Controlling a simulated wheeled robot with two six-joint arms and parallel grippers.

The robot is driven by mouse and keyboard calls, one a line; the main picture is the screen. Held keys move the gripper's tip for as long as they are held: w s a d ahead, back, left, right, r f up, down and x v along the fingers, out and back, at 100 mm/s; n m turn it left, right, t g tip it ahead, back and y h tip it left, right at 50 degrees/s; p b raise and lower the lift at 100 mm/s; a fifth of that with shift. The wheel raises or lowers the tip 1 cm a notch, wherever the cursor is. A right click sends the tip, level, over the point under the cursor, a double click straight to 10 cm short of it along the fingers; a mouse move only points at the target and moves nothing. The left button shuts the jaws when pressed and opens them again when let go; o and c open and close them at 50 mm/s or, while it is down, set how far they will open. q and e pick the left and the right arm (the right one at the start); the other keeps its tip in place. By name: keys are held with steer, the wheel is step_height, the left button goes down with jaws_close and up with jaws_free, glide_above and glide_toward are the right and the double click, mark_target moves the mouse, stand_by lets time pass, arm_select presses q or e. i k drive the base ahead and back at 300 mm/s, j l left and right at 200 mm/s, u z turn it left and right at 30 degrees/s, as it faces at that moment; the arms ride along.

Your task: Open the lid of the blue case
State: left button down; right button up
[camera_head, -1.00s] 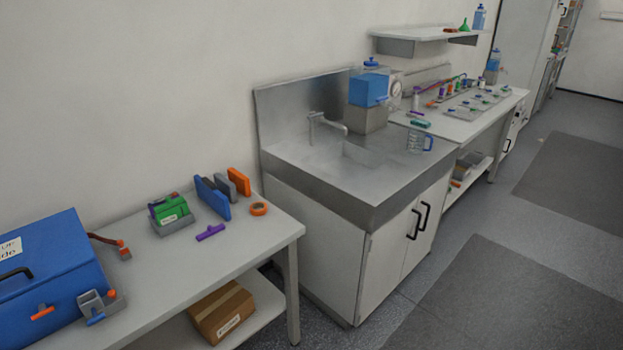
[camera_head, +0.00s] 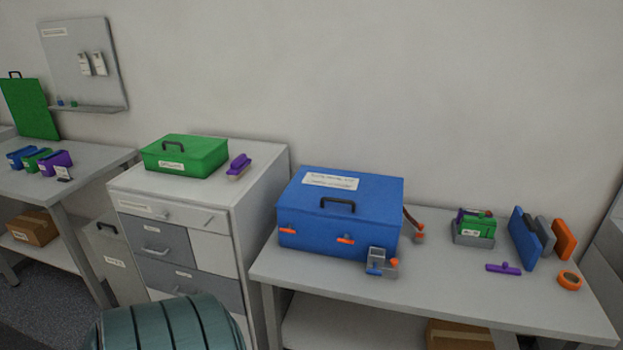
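The blue case (camera_head: 350,215) sits on the left part of a light grey table. Its lid is shut, with a dark handle (camera_head: 338,204) and a white label (camera_head: 331,181) on top. Two orange latches, a left one (camera_head: 287,231) and a right one (camera_head: 346,239), are on its front face. A small grey holder (camera_head: 382,262) with blue and orange parts stands at its front right corner. Neither of my grippers is in view.
The table (camera_head: 456,268) also bears a green device (camera_head: 474,227), upright panels (camera_head: 524,236), a purple tool (camera_head: 503,268) and an orange tape roll (camera_head: 569,280). Left of it stands a drawer cabinet (camera_head: 240,207) with a green case (camera_head: 185,155). A dark green ribbed object (camera_head: 172,325) is at the bottom.

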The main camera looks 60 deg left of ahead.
mark_target(348, 196)
steer(key=u, duration=1.65)
